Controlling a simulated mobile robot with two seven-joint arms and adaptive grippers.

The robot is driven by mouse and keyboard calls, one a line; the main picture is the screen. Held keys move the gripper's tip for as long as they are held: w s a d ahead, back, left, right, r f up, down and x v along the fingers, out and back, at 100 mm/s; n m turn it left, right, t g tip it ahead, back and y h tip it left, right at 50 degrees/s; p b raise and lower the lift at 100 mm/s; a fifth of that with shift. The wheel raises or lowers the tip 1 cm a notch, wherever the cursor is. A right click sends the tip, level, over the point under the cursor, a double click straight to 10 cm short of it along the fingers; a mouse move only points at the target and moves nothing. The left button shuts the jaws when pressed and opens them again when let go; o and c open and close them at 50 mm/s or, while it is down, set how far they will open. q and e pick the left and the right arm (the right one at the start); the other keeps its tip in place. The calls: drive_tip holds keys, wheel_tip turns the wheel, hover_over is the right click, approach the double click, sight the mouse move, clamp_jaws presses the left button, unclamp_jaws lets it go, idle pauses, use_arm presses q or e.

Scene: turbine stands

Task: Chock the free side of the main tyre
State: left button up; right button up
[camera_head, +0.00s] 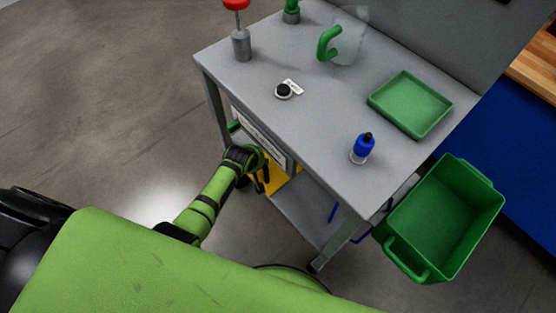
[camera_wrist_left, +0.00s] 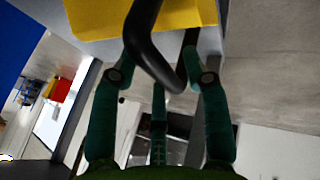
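No tyre is in view. A yellow object (camera_head: 289,186) with a black bar sits low at the steel table, by its lower shelf, and I take it to be the chock. In the left wrist view the yellow body (camera_wrist_left: 90,18) fills the top, and its bent black handle (camera_wrist_left: 160,65) hangs down from it. My left gripper (camera_head: 262,180) is beside it in the head view. In the wrist view my left gripper (camera_wrist_left: 166,75) has its green fingers spread, with the handle between the fingertips. My right gripper is not in view.
The steel table (camera_head: 320,115) carries a green tray (camera_head: 411,103), a blue-capped bottle (camera_head: 362,148), a clear jug (camera_head: 349,40) and a small black-topped item (camera_head: 283,91). A green bin (camera_head: 447,220) is at its right side. The floor at left (camera_head: 110,90) is clear.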

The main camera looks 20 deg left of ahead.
use_arm(q)
drive_tip(key=shift+s+a+f+p, duration=0.1)
drive_tip(key=shift+s+f+p, duration=0.1)
drive_tip(key=shift+p, duration=0.15)
idle(0.3)
clamp_jaws()
drive_tip(key=shift+w+r, duration=0.1)
drive_tip(key=shift+r, duration=0.05)
drive_tip(key=shift+w+r+p, duration=0.2)
drive_tip(key=shift+r+p, duration=1.4)
drive_tip(key=shift+p, duration=0.1)
drive_tip(key=shift+s, duration=0.1)
